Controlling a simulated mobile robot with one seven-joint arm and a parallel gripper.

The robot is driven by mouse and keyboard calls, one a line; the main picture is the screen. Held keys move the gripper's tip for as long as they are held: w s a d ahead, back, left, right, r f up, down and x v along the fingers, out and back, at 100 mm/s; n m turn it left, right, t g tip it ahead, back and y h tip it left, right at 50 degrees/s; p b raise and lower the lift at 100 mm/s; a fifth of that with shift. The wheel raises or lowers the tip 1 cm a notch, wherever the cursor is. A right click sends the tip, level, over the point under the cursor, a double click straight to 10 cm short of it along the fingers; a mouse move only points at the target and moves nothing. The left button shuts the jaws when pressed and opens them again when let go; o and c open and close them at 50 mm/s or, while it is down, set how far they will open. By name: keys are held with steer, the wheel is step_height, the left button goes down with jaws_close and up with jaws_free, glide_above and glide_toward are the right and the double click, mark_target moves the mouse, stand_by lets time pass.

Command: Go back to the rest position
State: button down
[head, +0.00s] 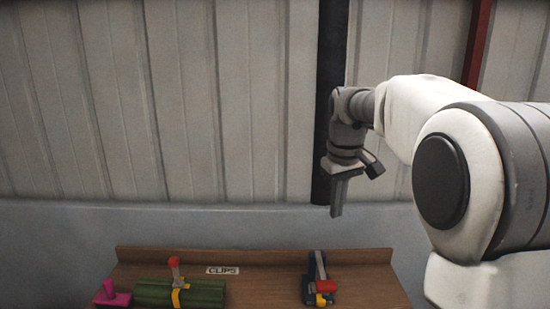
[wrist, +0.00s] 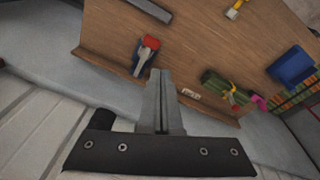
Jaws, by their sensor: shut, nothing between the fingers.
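My gripper (head: 337,211) points down in the head view, held in the air above the back right part of the wooden table (head: 265,283). Its fingers are together and nothing is between them. In the wrist view my gripper (wrist: 161,75) is also shut, with the table (wrist: 187,40) beyond its tips. My arm reaches in from the right, with a bent elbow. The gripper touches nothing.
On the table, a dark clamp with red and yellow parts (head: 318,283) stands right. A green bundle (head: 190,293) with a yellow, red-tipped clip (head: 175,272) and a pink piece (head: 110,295) stand left. A "CLIPS" label (head: 222,270) is at the back. A wall stands behind.

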steer(key=s+r+m+t, duration=0.2)
steer(key=s, duration=1.3)
steer(key=s+f+m+t, duration=0.2)
steer(key=s+f, duration=0.3)
steer(key=s, duration=0.7)
steer(key=shift+s+d+f+m, duration=0.25)
steer(key=shift+d+f+m, duration=0.05)
steer(key=shift+f, duration=0.1)
